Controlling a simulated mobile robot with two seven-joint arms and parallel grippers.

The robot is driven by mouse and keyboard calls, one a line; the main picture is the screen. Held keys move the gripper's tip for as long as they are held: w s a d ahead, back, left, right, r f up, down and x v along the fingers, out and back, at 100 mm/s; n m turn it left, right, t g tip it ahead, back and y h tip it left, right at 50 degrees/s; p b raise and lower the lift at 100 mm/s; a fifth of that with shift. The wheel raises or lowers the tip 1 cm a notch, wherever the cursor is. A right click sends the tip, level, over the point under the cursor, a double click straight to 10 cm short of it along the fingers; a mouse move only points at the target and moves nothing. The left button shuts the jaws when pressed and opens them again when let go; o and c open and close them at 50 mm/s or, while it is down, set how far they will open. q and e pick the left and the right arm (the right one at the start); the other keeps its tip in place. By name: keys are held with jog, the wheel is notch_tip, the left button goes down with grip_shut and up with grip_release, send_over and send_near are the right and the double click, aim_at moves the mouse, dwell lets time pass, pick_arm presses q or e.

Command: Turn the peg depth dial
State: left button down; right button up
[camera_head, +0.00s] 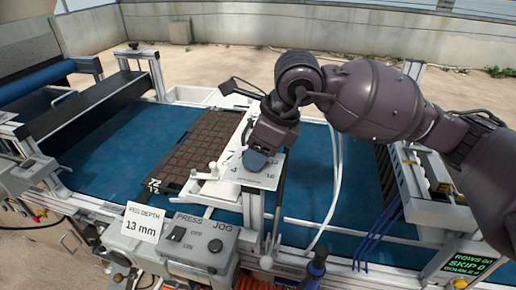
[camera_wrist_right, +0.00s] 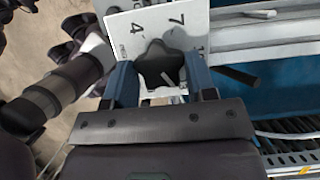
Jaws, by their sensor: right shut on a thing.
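The peg depth dial is a dark, lobed knob (camera_wrist_right: 160,64) in front of a white plate (camera_wrist_right: 135,33) with printed numbers, 4 and 7 among them. My right gripper (camera_wrist_right: 161,76) is shut on the knob, one blue finger on each side of it. In the head view my right gripper (camera_head: 257,160) reaches down to the white plate (camera_head: 268,176) and hides the knob. A white card (camera_head: 142,221) at the front reads "PEG DEPTH 13 mm". I do not see my left gripper.
A brown-celled seed tray (camera_head: 203,140) lies left of the dial on the blue belt (camera_head: 110,150). A grey box (camera_head: 190,246) marked PRESS and JOG stands in front. White tubes (camera_head: 335,185) and a display (camera_head: 468,270) are to the right.

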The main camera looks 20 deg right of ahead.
jog(key=o, duration=0.9)
jog(key=shift+o, duration=0.2)
jog(key=shift+r, duration=0.1)
jog(key=v, duration=1)
jog(key=shift+d+r, duration=0.2)
jog(key=shift+r, duration=0.1)
jog(key=shift+s, duration=0.15)
